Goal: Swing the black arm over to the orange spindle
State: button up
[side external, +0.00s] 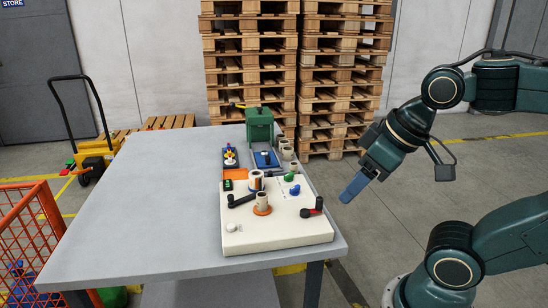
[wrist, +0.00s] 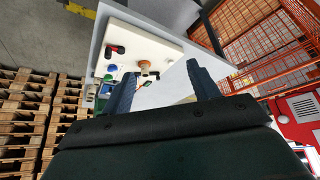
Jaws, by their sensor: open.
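The black arm (side external: 241,201) is a dark lever lying on the cream panel (side external: 280,236), left of the orange spindle. The orange spindle (side external: 262,211) shows as an orange disc with a tan core standing on it; it also shows in the wrist view (wrist: 144,64). The black arm's free end points left, apart from the orange disc. My gripper (side external: 354,188), with blue fingers, is empty and off to the right of the panel, beyond the table edge. In the wrist view my gripper (wrist: 162,82) has its fingers spread apart, with the panel beyond them.
A red-and-black handle (side external: 312,209) stands at the panel's right. A white knob (side external: 232,227) is at its front left. A roll (side external: 256,181), green and blue pieces are at the back. A green machine (side external: 259,125) stands behind. The grey table (side external: 130,215) is clear at left.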

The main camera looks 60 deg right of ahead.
jog(key=c, duration=0.5)
jog(key=shift+o, duration=0.2)
jog(key=n+g+y, duration=0.1)
jog(key=n+y, duration=0.1)
jog(key=n, duration=0.3)
send_over(231, 195)
jog(key=s+d, duration=0.2)
jog(key=s, duration=0.3)
notch_tip(231, 195, down, 7)
jog(key=shift+s+d+f, duration=0.1)
jog(key=shift+s+d, duration=0.05)
jog(key=shift+d, duration=0.05)
jog(key=x, duration=1.3)
jog(key=shift+s+a+f, duration=0.1)
jog(key=shift+s+f, duration=0.1)
jog(key=shift+f, duration=0.25)
